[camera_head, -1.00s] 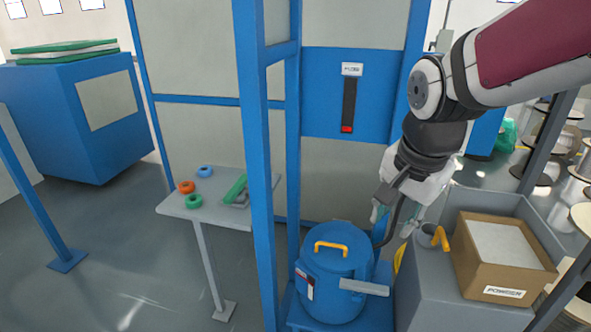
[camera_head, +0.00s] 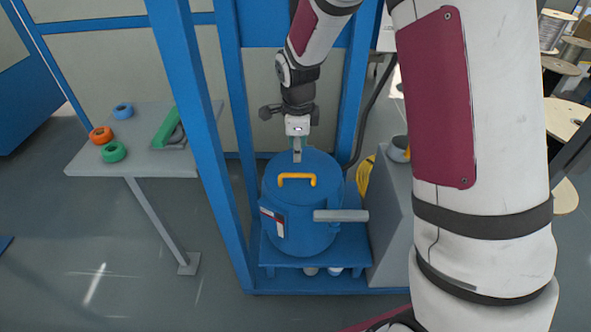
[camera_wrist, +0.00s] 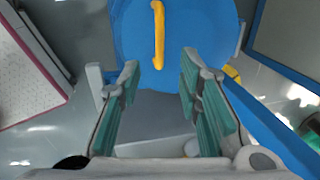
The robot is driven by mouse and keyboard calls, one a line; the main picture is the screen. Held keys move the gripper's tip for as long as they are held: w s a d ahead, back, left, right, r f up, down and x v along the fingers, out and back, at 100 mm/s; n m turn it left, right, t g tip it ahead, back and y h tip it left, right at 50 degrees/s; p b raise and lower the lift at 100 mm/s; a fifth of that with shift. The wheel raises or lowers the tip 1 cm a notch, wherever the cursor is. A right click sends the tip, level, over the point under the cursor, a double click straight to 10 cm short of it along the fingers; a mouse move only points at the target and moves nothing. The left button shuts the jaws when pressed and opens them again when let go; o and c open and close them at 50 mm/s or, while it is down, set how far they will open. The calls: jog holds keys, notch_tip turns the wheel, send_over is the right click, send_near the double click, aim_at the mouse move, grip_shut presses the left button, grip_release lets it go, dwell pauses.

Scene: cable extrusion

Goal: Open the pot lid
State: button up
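The blue pot (camera_head: 298,225) stands upright on a low blue stand, its round blue lid (camera_head: 322,168) closed on top. A yellow handle (camera_head: 297,178) arches over the lid. A grey bar (camera_head: 341,215) sticks out from the pot's side. My gripper (camera_head: 297,152) is at the far side of the lid, behind the handle. In the wrist view my gripper (camera_wrist: 160,78) is open, with green pads wide apart and nothing between them. The yellow handle (camera_wrist: 158,36) lies ahead of the fingertips, roughly centred between them.
Blue frame posts (camera_head: 190,100) stand left of the pot. A grey table (camera_head: 140,160) with orange, green and blue rings is further left. A grey cabinet (camera_head: 392,215) stands close on the right, with a yellow coil (camera_head: 366,178) beside the pot.

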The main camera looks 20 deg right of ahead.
aim_at(297, 174)
jog(key=f, duration=0.3)
jog(key=w+f+b, duration=0.1)
jog(key=f, duration=0.3)
jog(key=w+f+b, duration=0.1)
jog(key=f, duration=0.2)
jog(key=shift+d+f, duration=0.3)
jog(key=shift+f, duration=0.05)
grip_shut()
